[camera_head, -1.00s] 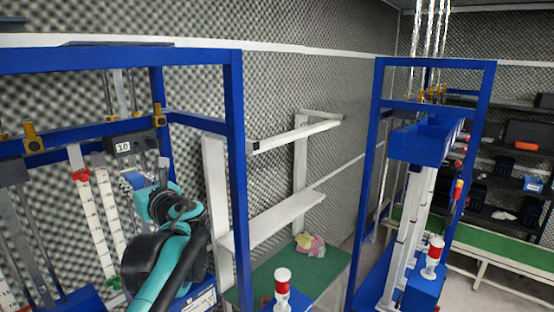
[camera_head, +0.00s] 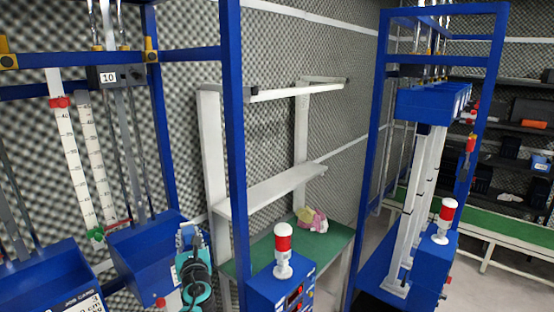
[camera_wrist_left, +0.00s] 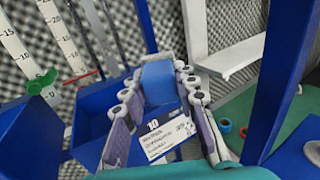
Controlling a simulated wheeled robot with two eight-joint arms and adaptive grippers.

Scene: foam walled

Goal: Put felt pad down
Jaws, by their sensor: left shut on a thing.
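My left gripper (camera_head: 188,238) is low in the head view, in front of a blue machine base (camera_head: 150,262). In the left wrist view its two fingers (camera_wrist_left: 158,88) are shut on a small flat blue piece, which looks like the felt pad (camera_wrist_left: 158,80). The pad is between the fingertips, in front of the blue base with a white label marked 10 (camera_wrist_left: 165,138). I cannot tell whether the pad touches the base. In the head view the fingers mostly hide the pad. My right gripper is not in view.
A blue frame post (camera_head: 232,150) stands just right of the gripper. Beyond it is a green-topped bench (camera_head: 330,240) with white shelves (camera_head: 270,190) and a pink and yellow cloth (camera_head: 313,220). A red and white signal lamp (camera_head: 283,245) stands in front. Graduated white strips (camera_head: 70,150) hang at the left.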

